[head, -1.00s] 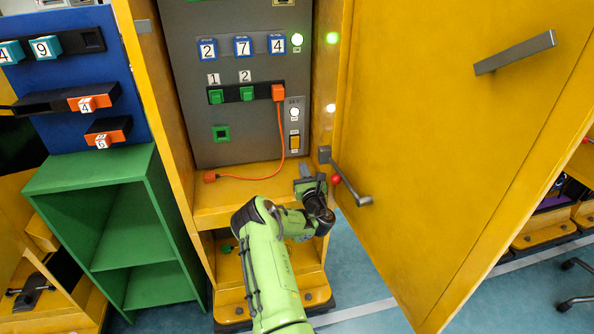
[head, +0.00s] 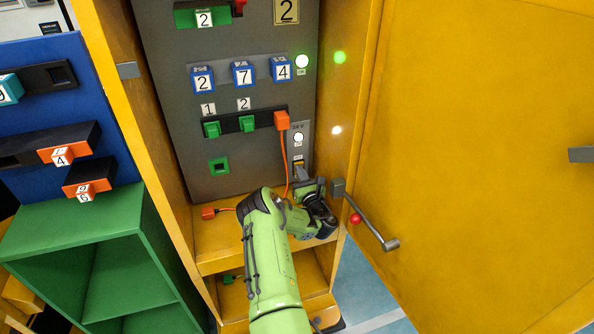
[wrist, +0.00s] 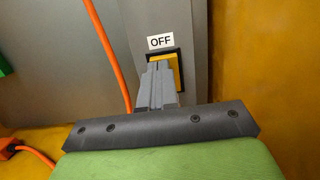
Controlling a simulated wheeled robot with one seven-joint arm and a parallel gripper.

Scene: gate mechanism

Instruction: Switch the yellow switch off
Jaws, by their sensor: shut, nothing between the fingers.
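The yellow switch (wrist: 173,61) sits in a dark frame on a narrow grey plate, below a white label reading OFF (wrist: 161,42). In the wrist view my gripper (wrist: 157,68) is shut and empty, its fingertips over the left part of the switch; whether they touch it I cannot tell. In the head view my gripper (head: 301,174) is at the lower end of the switch plate and hides most of the switch. A white round lamp (head: 298,138) above the switch is lit.
An orange cable (head: 285,160) hangs from the orange plug (head: 281,120) just left of my gripper. The cabinet's yellow side wall is close on the right.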

